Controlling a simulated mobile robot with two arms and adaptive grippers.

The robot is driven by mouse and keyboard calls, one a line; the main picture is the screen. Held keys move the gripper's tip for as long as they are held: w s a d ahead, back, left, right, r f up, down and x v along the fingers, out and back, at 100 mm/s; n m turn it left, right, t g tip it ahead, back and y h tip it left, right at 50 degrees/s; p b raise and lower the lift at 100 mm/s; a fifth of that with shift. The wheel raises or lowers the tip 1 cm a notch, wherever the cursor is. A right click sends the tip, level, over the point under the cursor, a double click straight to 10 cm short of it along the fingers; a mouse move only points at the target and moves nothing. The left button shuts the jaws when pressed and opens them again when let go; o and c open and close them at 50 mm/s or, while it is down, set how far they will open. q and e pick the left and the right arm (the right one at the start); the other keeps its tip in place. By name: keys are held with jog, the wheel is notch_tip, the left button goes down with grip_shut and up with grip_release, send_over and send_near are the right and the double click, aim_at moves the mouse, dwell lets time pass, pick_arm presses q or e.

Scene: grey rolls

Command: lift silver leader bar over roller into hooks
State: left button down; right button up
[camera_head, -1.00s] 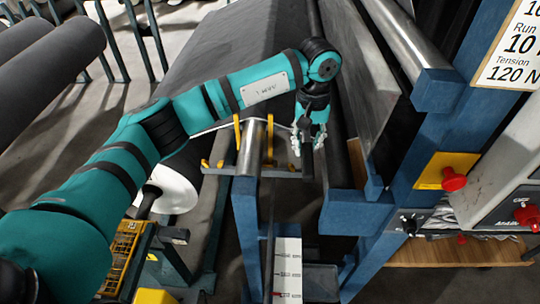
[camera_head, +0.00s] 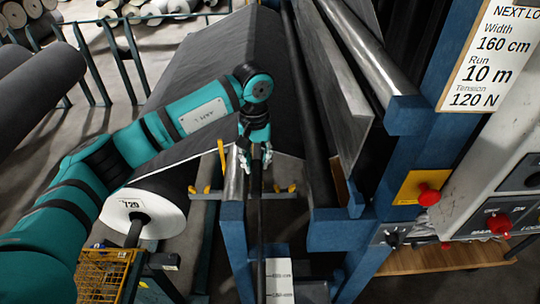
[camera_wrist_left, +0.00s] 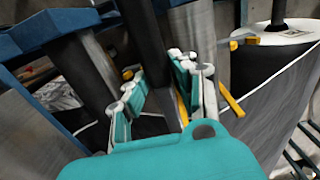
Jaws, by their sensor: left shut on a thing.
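My left gripper (camera_head: 254,157) is shut on a bar (camera_head: 257,215), which looks dark here rather than silver. The bar runs from the fingers toward the bottom of the head view. In the left wrist view the bar (camera_wrist_left: 146,38) passes between the fingers of the gripper (camera_wrist_left: 162,95). A shiny metal roller (camera_head: 234,178) lies just left of the bar on a blue frame; I cannot tell if they touch. Yellow hooks stand by the roller: a tall one (camera_head: 221,153), a left one (camera_head: 193,189) and a right one (camera_head: 291,188). My right gripper is out of view.
Grey sheet (camera_head: 205,80) with a pale edge stretches behind the gripper from a white-ended roll (camera_head: 150,212) marked 720. A slanted metal plate (camera_head: 335,75) and blue uprights close off the right. A red button (camera_head: 428,195) sits on a yellow plate there.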

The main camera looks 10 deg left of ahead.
pick_arm(q)
jog(key=s+a+p, duration=0.4)
jog(key=a, duration=1.3)
notch_tip(320, 180, down, 16)
jog(key=b, duration=0.9)
jog(key=shift+a+f+b, duration=0.2)
jog(key=shift+a+b, duration=0.15)
jog(key=shift+s, duration=0.1)
jog(key=c, duration=1.1)
grip_release()
jog(key=shift+o, duration=0.5)
jog(key=shift+s+f, duration=0.1)
notch_tip(320, 180, up, 12)
